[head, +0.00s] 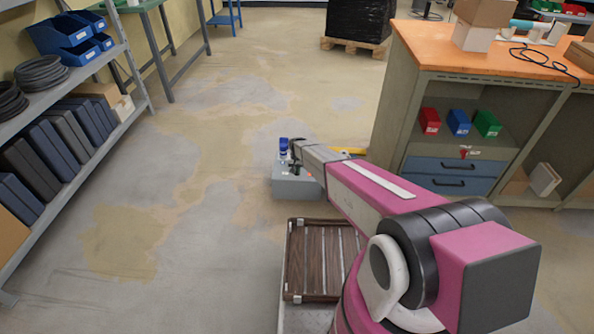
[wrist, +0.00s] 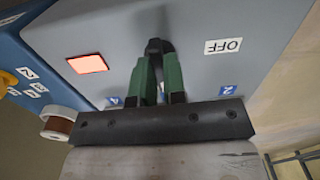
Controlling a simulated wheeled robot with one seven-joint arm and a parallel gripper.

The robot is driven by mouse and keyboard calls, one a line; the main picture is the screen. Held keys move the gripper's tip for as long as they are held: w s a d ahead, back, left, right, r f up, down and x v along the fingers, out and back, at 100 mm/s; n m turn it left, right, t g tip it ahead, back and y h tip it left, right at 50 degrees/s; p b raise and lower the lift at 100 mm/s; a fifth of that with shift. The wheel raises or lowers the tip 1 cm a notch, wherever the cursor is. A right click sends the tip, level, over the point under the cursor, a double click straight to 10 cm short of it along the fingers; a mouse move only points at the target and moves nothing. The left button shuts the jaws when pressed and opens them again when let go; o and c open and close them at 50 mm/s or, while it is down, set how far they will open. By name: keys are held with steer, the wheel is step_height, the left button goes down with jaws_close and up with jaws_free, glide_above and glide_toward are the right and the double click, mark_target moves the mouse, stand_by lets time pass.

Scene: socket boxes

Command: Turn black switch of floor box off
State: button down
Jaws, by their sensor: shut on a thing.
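The grey floor box (head: 295,187) stands on the floor beyond the wooden slatted tray in the head view. In the wrist view its grey face (wrist: 205,25) fills most of the picture. The black switch (wrist: 158,45) sits between the green fingertips of my gripper (wrist: 157,64), which is shut on it. The switch's lower part is hidden by the fingers. A white OFF label (wrist: 223,46) lies to the right of the switch, and a lit red square (wrist: 88,64) to the left. In the head view the arm hides part of the box.
A blue panel (wrist: 25,60) with a yellow knob is at the left in the wrist view. In the head view, a workbench (head: 470,65) stands right and a shelf (head: 75,90) left. The slatted tray (head: 312,262) is in front. The floor between shelf and box is clear.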

steer(key=n, duration=0.9)
steer(key=shift+n, duration=0.3)
steer(key=n, duration=0.4)
steer(key=shift+n, duration=2)
steer(key=c, duration=1.2)
jaws_free()
